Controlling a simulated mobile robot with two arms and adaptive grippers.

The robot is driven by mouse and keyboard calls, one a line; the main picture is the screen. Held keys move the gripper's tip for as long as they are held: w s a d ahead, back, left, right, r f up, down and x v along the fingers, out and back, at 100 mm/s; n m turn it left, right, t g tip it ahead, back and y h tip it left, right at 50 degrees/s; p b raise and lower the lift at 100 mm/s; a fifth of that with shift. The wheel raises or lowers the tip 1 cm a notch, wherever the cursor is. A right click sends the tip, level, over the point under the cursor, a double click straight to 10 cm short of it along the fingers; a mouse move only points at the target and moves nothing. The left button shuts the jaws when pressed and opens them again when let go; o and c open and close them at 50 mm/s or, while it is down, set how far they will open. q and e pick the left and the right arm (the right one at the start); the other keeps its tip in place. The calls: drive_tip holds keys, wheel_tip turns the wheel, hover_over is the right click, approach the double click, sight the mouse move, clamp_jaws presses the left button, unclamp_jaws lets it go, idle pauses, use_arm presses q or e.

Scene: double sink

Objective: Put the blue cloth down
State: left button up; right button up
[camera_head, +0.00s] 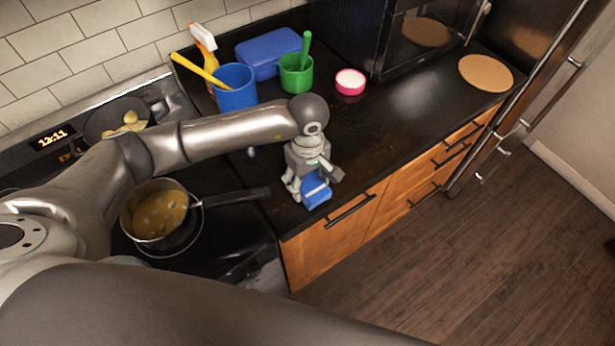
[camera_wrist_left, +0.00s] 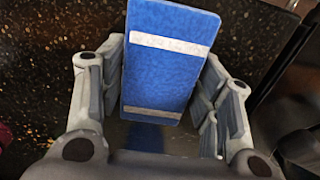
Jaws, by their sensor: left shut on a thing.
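The blue cloth (camera_head: 316,190) is a flat blue piece at the front edge of the dark counter. In the left wrist view the cloth (camera_wrist_left: 168,62) is blue with two pale stripes and sits between the fingers. My left gripper (camera_head: 312,180) is shut on the cloth, low over the counter near the cabinet's front edge. The gripper's fingers flank the cloth in the left wrist view (camera_wrist_left: 160,100). Whether the cloth touches the counter I cannot tell. My right gripper is not in view.
A pot (camera_head: 158,213) of food stands on the stove, its handle pointing toward my gripper. Behind are a blue cup (camera_head: 236,88), green cup (camera_head: 296,75), blue box (camera_head: 267,52), spray bottle (camera_head: 203,42) and pink-rimmed bowl (camera_head: 350,82). The counter (camera_head: 400,120) to the right is clear.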

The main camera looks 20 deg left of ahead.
sight(308, 181)
use_arm(q)
drive_tip(key=shift+f, duration=0.1)
drive_tip(key=shift+f+b, duration=0.1)
drive_tip(key=shift+b, duration=0.2)
drive_tip(key=o, duration=1.1)
drive_tip(key=shift+r, duration=0.2)
drive_tip(key=shift+r+p, duration=0.2)
drive_tip(key=shift+p, duration=0.2)
wheel_tip(308, 181, up, 12)
drive_tip(key=b, duration=0.3)
drive_tip(key=shift+f, duration=0.15)
